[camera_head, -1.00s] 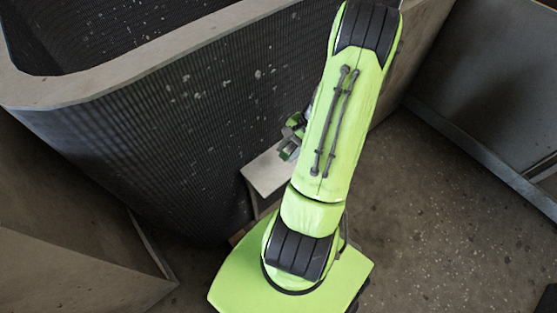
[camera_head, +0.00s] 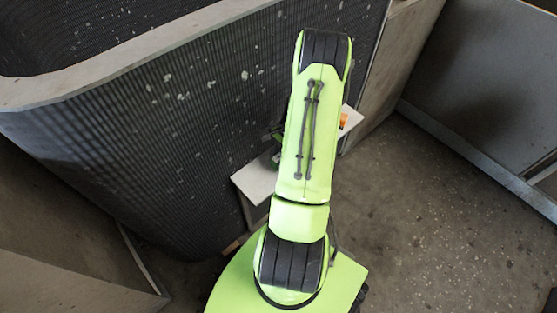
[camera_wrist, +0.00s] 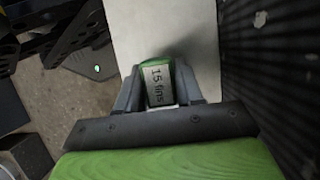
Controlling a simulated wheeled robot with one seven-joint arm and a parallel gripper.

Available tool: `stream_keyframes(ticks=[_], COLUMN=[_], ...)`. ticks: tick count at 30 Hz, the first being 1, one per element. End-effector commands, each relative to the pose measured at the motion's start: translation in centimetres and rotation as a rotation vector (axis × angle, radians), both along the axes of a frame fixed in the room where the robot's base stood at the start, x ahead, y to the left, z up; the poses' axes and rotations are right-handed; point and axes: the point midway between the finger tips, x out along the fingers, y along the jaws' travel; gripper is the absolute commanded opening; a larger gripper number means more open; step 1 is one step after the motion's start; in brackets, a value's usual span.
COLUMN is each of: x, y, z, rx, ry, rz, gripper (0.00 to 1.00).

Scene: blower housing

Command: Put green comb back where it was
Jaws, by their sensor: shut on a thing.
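The green comb (camera_wrist: 159,84) is between the fingers of my gripper (camera_wrist: 160,92) in the wrist view. Its label reads "15 fins". My gripper is shut on it, above a pale shelf or small table (camera_wrist: 165,30); I cannot tell whether the comb touches that surface. In the head view my arm hides most of the gripper and the comb. The pale table (camera_head: 256,180) shows there on both sides of my arm.
A dark ribbed housing wall (camera_head: 180,110) stands close behind the table, and also along the right in the wrist view (camera_wrist: 285,70). An orange object (camera_head: 343,120) is at the table's right part. Open floor (camera_head: 430,220) lies to the right.

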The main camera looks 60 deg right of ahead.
Motion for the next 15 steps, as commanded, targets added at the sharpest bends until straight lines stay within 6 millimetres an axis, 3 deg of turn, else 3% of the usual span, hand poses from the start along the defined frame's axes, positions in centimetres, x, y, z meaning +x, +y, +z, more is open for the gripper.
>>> stream_keyframes(ticks=[3,4,9,15], x=[0.00,0.00,0.00,0.00], y=[0.01,0.01,0.01,0.01], z=[-0.23,-0.27,-0.17,-0.15], rx=[0.001,0.001,0.001,0.001], ry=[0.000,0.000,-0.001,-0.001], rz=[0.000,0.000,0.001,0.001], gripper=[0.12,0.38,0.62,0.62])
